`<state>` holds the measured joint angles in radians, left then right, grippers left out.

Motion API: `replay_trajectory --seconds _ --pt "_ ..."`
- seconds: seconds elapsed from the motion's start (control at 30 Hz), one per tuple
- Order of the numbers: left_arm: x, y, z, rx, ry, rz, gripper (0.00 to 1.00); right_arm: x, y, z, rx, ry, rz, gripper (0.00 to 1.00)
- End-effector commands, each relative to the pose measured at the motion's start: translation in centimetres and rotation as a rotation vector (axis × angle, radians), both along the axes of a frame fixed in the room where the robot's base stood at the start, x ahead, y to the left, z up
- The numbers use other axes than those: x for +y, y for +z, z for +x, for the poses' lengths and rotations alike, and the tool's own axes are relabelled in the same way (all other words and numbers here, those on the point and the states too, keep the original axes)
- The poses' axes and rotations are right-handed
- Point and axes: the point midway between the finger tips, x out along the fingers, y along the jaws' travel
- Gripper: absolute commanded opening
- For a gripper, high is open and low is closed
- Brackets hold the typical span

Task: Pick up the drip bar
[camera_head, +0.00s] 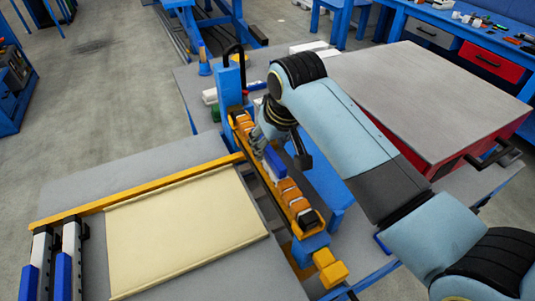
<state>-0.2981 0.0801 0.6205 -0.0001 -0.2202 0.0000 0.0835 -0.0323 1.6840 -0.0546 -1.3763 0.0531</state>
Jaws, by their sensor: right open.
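What I take to be the drip bar (290,193) is a long yellow bar carrying several orange-brown blocks, with a black piece at its near end. It runs from the blue post near the centre down towards the front. My right gripper (284,153) is open above the middle of the bar, its dark fingers pointing down. The gripper and a blue part hide some of the bar there. I cannot tell whether the fingers touch it. My left gripper is not in view.
A cream panel (185,230) lies on the grey table left of the bar, along a yellow rail (130,192). A blue post (230,85) with a black hose stands at the bar's far end. A large red box with a grey top (430,90) stands at right.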

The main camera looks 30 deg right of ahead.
Motion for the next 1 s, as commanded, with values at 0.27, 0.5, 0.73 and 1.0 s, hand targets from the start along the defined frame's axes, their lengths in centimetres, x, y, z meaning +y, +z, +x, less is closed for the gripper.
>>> replay_trajectory --seconds 0.27,0.5,0.73,1.0 --pt "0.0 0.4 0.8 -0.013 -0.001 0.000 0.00 0.0 -1.7 0.7 -0.001 -0.001 0.001 0.46" --pt "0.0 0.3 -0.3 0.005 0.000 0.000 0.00 0.0 -1.7 0.7 -0.001 -0.001 0.001 0.32" --pt "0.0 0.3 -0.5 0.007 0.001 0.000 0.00 0.0 -1.7 0.7 0.000 -0.001 0.001 0.02" --pt "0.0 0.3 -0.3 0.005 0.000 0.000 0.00 0.0 -1.8 0.7 0.000 0.000 0.001 0.00"
